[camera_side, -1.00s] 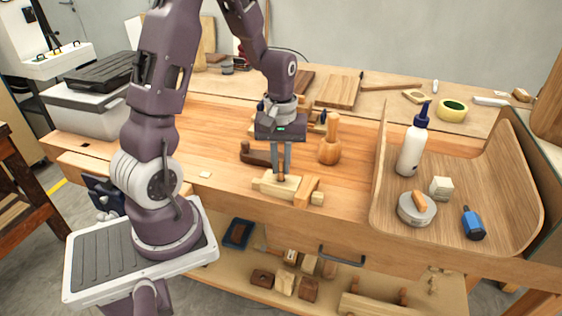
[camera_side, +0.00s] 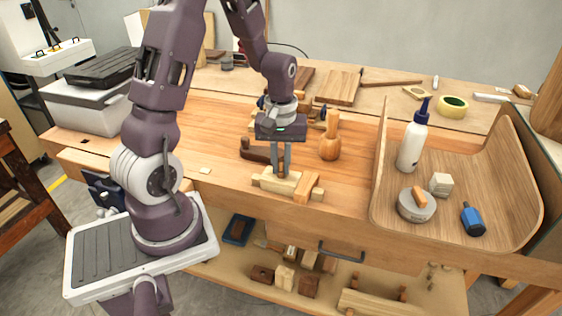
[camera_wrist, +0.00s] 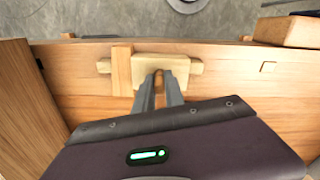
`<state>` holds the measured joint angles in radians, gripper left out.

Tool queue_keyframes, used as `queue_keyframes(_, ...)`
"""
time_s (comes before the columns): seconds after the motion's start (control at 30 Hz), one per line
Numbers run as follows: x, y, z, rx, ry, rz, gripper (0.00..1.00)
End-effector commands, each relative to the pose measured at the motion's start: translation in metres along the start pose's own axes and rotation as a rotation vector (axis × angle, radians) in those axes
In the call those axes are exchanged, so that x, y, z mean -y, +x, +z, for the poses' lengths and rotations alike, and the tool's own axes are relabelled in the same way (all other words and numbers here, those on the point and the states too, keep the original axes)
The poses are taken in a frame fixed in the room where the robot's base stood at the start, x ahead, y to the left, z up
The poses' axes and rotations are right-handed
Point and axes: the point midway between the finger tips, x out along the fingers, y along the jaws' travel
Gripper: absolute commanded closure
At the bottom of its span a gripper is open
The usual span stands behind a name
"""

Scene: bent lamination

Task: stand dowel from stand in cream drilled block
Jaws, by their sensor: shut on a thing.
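The cream drilled block (camera_side: 268,183) lies on the bench near its front edge, and it also shows in the wrist view (camera_wrist: 145,60). My gripper (camera_side: 281,174) points straight down over the block, its fingertips close to the block's top. It is shut on the dowel, a brown piece that shows between the fingers in the wrist view (camera_wrist: 159,80). The fingers hide most of the dowel and the hole, so I cannot tell how deep the dowel sits. I cannot make out the dowel's stand.
A light wooden bar (camera_side: 306,187) lies across the right end of the block. A dark wooden piece (camera_side: 254,152) sits behind it, and a wooden mallet (camera_side: 330,145) stands to the right. A tray (camera_side: 460,165) with a glue bottle (camera_side: 412,142) is farther right. Bench to the left is mostly clear.

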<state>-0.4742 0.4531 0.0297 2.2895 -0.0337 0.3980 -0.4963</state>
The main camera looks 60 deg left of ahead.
Motion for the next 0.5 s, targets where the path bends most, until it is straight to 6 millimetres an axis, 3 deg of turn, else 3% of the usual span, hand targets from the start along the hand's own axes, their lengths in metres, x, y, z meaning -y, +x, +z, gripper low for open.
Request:
queue_keyframes(0.23, 0.0001, 0.0009, 0.0001, 0.001, 0.0, 0.0, 1.0)
queue_keyframes(0.27, 0.0001, 0.0009, 0.0001, 0.001, 0.0, 0.0, 0.84)
queue_keyframes(0.37, 0.0001, 0.0009, 0.0001, 0.001, 0.0, 0.0, 0.64)
queue_keyframes(0.5, 0.0001, 0.0009, 0.0001, 0.001, 0.0, 0.0, 0.6)
